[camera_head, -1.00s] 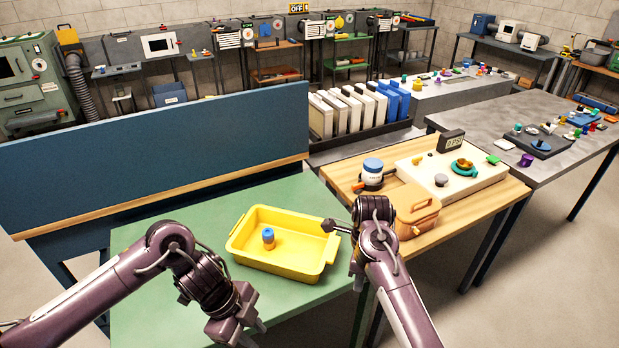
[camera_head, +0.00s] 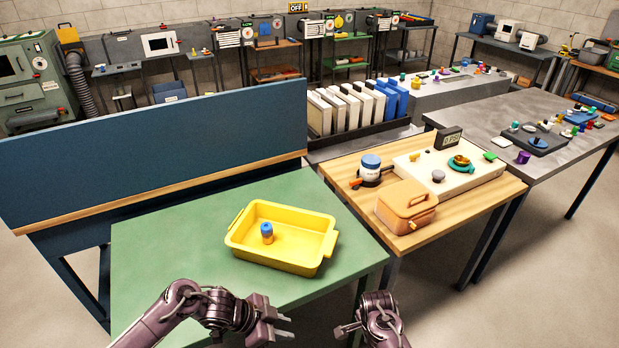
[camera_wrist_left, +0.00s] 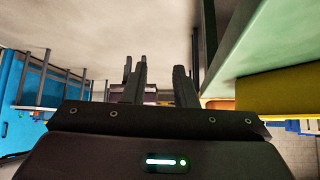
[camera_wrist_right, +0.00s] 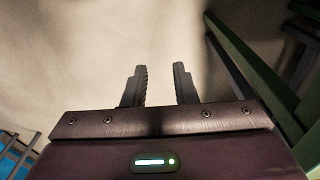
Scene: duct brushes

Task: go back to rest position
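My left gripper (camera_head: 281,326) is at the front edge of the green table (camera_head: 180,262), pointing right. In the left wrist view its two fingers (camera_wrist_left: 158,85) are apart with nothing between them. My right gripper (camera_head: 345,330) is low, just right of the green table's front corner, pointing left. In the right wrist view its fingers (camera_wrist_right: 162,85) are apart and empty, with bare floor behind. A yellow tray (camera_head: 238,243) sits on the green table, with a small blue-topped orange-brown piece (camera_head: 267,233) standing inside it. Both grippers are clear of the tray.
A wooden table (camera_head: 448,218) on the right holds a tan case (camera_head: 406,206), a blue-lidded jar (camera_head: 370,168) and a cream panel (camera_head: 468,178). A tall blue board (camera_head: 150,145) stands behind the green table. The floor at the front right is free.

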